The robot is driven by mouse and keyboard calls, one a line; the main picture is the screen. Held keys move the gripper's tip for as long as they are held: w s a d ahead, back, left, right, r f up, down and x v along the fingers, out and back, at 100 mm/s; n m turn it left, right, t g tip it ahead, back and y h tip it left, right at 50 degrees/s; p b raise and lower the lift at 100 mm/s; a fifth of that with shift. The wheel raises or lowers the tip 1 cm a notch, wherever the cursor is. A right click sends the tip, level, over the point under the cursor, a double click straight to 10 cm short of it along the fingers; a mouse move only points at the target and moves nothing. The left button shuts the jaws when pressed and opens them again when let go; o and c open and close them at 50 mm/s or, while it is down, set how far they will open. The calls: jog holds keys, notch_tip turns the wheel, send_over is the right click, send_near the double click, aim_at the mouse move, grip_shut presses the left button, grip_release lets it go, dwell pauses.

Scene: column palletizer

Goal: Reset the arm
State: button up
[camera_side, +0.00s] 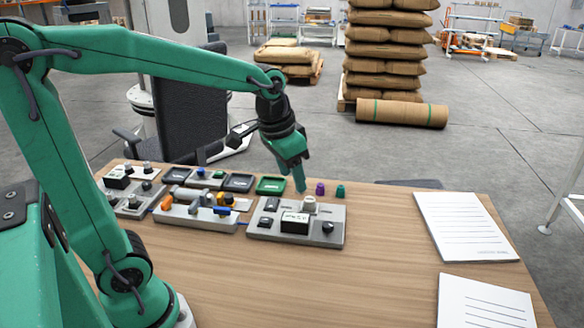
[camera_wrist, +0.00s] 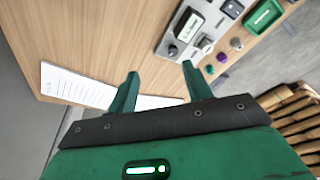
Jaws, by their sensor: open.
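My green arm reaches across the left of the side view. My gripper (camera_side: 299,188) points down just behind the grey panel with a small display (camera_side: 295,222). In the wrist view my gripper (camera_wrist: 157,85) shows two green fingers spread apart with nothing between them. Bare wood and part of a white lined sheet (camera_wrist: 75,86) lie beyond the fingers. The grey panel also shows in the wrist view (camera_wrist: 172,50), up and right of the fingers. In the side view I cannot tell whether the fingertips touch the panel or the table.
On the wooden table (camera_side: 340,285) stand a purple knob (camera_side: 320,188), a teal knob (camera_side: 340,191), a green tray (camera_side: 271,185) and a tray of small parts (camera_side: 200,212). Two lined sheets (camera_side: 464,228) lie at right. The table's front middle is clear. Stacked sacks (camera_side: 385,50) stand behind on the floor.

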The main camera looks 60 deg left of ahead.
jog(key=s+d+r+n+t, duration=0.1)
jog(key=s+t, duration=0.1)
jog(key=s, duration=1)
jog(key=shift+t, duration=0.3)
jog(key=shift+d+r, duration=0.1)
dwell(1.1)
jog(key=w+a+f+n+g, duration=0.1)
jog(key=w+n+g, duration=0.15)
jog(key=w, duration=0.45)
jog(key=w+f+n+g, duration=0.1)
jog(key=w+n, duration=0.2)
jog(key=w, duration=0.4)
jog(key=w+f+n, duration=0.1)
jog(key=w+f, duration=0.2)
jog(key=f, duration=0.1)
jog(key=w+a+f+n+g, duration=0.1)
jog(key=w+f, duration=0.2)
jog(key=w, duration=0.1)
jog(key=w+a+f+n+g, duration=0.1)
jog(key=w+f+n, duration=0.1)
jog(key=w+f, duration=0.2)
jog(key=shift+a+f, duration=0.1)
jog(key=shift+f, duration=0.2)
jog(key=shift+w+f, duration=0.1)
jog(key=shift+f, duration=0.15)
jog(key=shift+f, duration=0.15)
